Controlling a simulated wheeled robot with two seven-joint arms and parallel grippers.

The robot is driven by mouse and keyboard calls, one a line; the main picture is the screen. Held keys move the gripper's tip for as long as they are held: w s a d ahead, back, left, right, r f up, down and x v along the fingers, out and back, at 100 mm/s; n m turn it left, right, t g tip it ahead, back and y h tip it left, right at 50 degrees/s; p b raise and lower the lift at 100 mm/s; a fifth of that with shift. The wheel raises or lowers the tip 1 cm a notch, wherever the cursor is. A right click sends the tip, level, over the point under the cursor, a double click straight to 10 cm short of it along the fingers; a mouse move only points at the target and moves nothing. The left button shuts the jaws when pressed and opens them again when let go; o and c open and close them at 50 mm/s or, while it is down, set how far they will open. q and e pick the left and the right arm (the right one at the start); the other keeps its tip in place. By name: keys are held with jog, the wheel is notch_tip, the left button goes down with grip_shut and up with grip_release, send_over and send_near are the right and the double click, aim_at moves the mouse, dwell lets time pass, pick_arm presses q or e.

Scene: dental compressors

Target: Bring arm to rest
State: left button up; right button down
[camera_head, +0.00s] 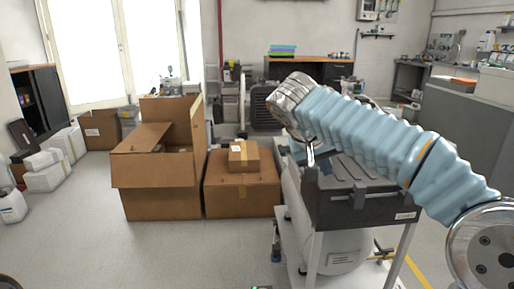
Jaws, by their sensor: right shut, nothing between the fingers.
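My right arm, in a ribbed blue sleeve, comes in from the right edge and reaches up and left across the view. Its metal wrist ends at the upper middle, and my right gripper (311,156) hangs below it, small and shut, with nothing seen in it. The gripper is over the left edge of the dark top of the compressor unit (362,212). I cannot tell whether it touches the unit. My left gripper is not in view.
A large open cardboard box (160,200) and a closed box (241,197) with a smaller box (243,156) on top stand left of the unit. White containers (50,170) line the far left. The grey floor (120,255) in front is clear.

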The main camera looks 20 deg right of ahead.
jog(key=w+a+f+n+g+y, duration=0.15)
jog(key=a+f, duration=0.35)
jog(key=f, duration=0.6)
jog(key=w+a+f+n+y, duration=0.1)
jog(key=a+f+n+y, duration=0.2)
jog(key=f, duration=0.7)
jog(key=w+a+f+n+y, duration=0.1)
jog(key=w+a+f+y, duration=0.15)
jog(key=a+f, duration=0.6)
jog(key=s+a+f+g+y, duration=0.1)
jog(key=s+a+f+y, duration=0.15)
jog(key=f, duration=0.45)
jog(key=s+a+f+g+y, duration=0.1)
jog(key=s+f, duration=0.3)
jog(key=f, duration=0.4)
jog(key=s+a+f+m+t, duration=0.1)
jog(key=s+f+m, duration=0.2)
jog(key=s+f, duration=0.9)
jog(key=s, duration=0.3)
jog(key=shift+s+f, duration=0.2)
jog(key=shift+f, duration=0.2)
jog(key=shift+y, duration=0.25)
